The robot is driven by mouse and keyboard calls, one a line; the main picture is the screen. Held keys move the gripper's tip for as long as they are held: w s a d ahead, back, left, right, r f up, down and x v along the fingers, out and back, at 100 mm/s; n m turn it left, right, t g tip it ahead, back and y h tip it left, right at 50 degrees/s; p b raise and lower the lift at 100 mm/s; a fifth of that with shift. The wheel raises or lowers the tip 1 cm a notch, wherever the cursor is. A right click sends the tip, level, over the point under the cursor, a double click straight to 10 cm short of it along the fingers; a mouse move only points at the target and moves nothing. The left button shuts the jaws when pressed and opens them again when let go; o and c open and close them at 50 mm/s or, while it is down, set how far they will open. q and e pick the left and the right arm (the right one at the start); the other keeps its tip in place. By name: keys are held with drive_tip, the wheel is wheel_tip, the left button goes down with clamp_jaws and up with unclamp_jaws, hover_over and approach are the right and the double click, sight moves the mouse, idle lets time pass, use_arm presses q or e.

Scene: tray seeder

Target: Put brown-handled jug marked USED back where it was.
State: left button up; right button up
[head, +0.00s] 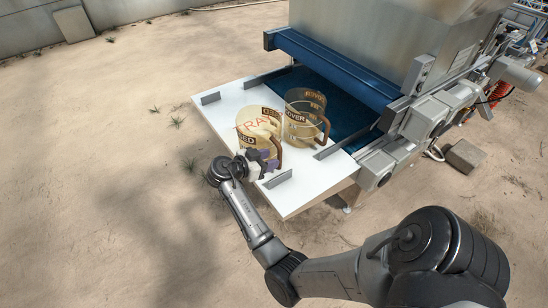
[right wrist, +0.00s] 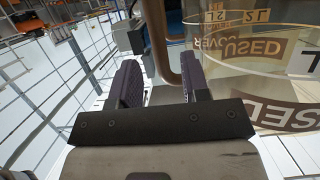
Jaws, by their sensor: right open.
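The clear jug marked USED (head: 262,125) stands upright on the white board, with brown-and-tan label bands and a brown handle on its right side. It fills the right side of the right wrist view (right wrist: 262,85), its brown handle (right wrist: 160,40) near the fingers. My right gripper (head: 262,160) is open at the handle's near side, in front of the jug. In the right wrist view its two dark fingers (right wrist: 158,85) are apart, with the handle beyond and between them; I cannot tell whether they touch it. My left gripper is not in view.
A second clear jug with a brown handle, its label ending in OVER (head: 305,108), stands close behind and right. The seeder with a blue belt (head: 340,107) lies beyond. Sandy ground left is clear.

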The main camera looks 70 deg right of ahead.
drive_tip(key=v, duration=0.9)
drive_tip(key=s+a+f+n+t+y, duration=0.35)
drive_tip(key=s+f+n+t, duration=0.5)
drive_tip(key=f+n, duration=0.4)
drive_tip(key=s+a+f+n+t+y, duration=0.1)
drive_tip(key=s+a+n+y, duration=0.3)
drive_tip(key=s+a+n, duration=0.3)
drive_tip(key=s+a+n+t+y, duration=0.2)
drive_tip(key=s+a+n+y, duration=0.3)
drive_tip(key=a, duration=0.7)
drive_tip(key=s+n, duration=0.2)
drive_tip(key=shift+s+f, duration=0.3)
drive_tip(key=shift+f, duration=0.1)
wheel_tip(320, 180, up, 37)
drive_tip(key=p, duration=3.7)
